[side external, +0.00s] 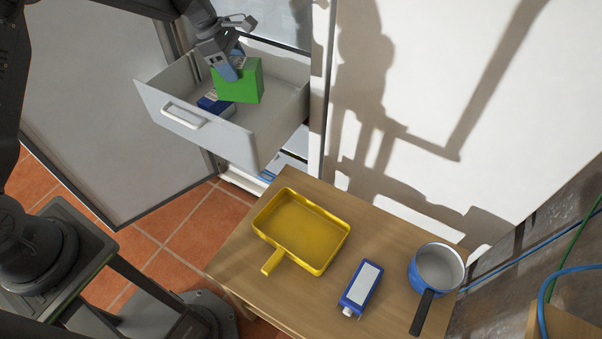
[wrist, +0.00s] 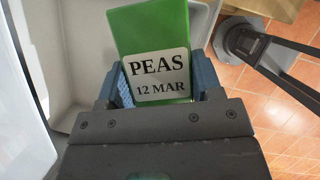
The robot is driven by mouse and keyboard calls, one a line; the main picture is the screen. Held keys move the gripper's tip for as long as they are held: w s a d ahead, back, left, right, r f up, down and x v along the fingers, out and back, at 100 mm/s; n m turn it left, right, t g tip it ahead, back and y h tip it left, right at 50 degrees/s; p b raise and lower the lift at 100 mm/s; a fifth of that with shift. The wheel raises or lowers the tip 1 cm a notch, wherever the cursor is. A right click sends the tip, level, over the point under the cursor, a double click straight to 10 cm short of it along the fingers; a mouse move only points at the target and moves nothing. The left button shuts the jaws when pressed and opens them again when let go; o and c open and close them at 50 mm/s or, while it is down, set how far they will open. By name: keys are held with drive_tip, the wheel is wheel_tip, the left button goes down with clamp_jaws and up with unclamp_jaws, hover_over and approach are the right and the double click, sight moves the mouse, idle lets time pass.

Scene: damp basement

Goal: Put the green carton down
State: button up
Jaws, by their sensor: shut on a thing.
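The green carton (side external: 239,82) is between the fingers of my gripper (side external: 230,70), which is shut on it. It is held in or just above an open white drawer (side external: 233,136); I cannot tell whether it touches the drawer floor. In the wrist view the green carton (wrist: 150,32) has a white label reading "PEAS 12 MAR", with blue finger pads of my gripper (wrist: 160,84) on both sides. A blue box (side external: 215,103) lies in the drawer beside and below the carton, partly hidden.
A wooden table (side external: 222,264) stands in front of the drawer. On it are a yellow pan (side external: 300,228), a blue-and-white carton (side external: 361,286) lying flat and a blue saucepan (side external: 437,271) with a black handle. An open door panel (side external: 110,110) stands left of the drawer.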

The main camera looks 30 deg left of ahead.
drive_tip(key=s+d+m+g, duration=0.4)
drive_tip(key=s+d+m, duration=0.6)
drive_tip(key=s+d, duration=0.5)
wheel_tip(320, 180, down, 13)
drive_tip(key=shift+w+d+f, duration=0.1)
drive_tip(key=shift+d+f, duration=1.65)
drive_tip(key=shift+d, duration=0.25)
drive_tip(key=shift+s+d+f, duration=0.1)
drive_tip(key=shift+d+f, duration=1.65)
drive_tip(key=shift+d, duration=0.3)
drive_tip(key=shift+w+d+f, duration=0.1)
drive_tip(key=shift+d+f, duration=1.65)
drive_tip(key=shift+d, duration=0.25)
drive_tip(key=shift+f, duration=0.15)
drive_tip(key=o, duration=1.1)
